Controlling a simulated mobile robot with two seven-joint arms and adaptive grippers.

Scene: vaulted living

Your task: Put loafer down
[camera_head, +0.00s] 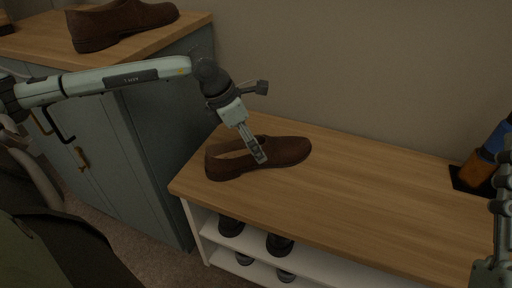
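A brown loafer (285,150) rests upright on the left end of the wooden bench top (350,190), toe to the right. My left gripper (259,155) comes down over it with its fingers at the shoe's near side, by the opening. The fingers look close together on the shoe's side wall, though the inner finger is hard to make out. A second brown loafer (120,22) stands on the cabinet top at the upper left. My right arm shows at the right edge; its gripper tips are not in view.
A blue-grey cabinet (150,150) with a wooden top stands left of the bench. Dark shoes (279,243) sit on the white shelves below. An orange and blue item (484,158) stands on a dark base at the far right. The middle of the bench top is clear.

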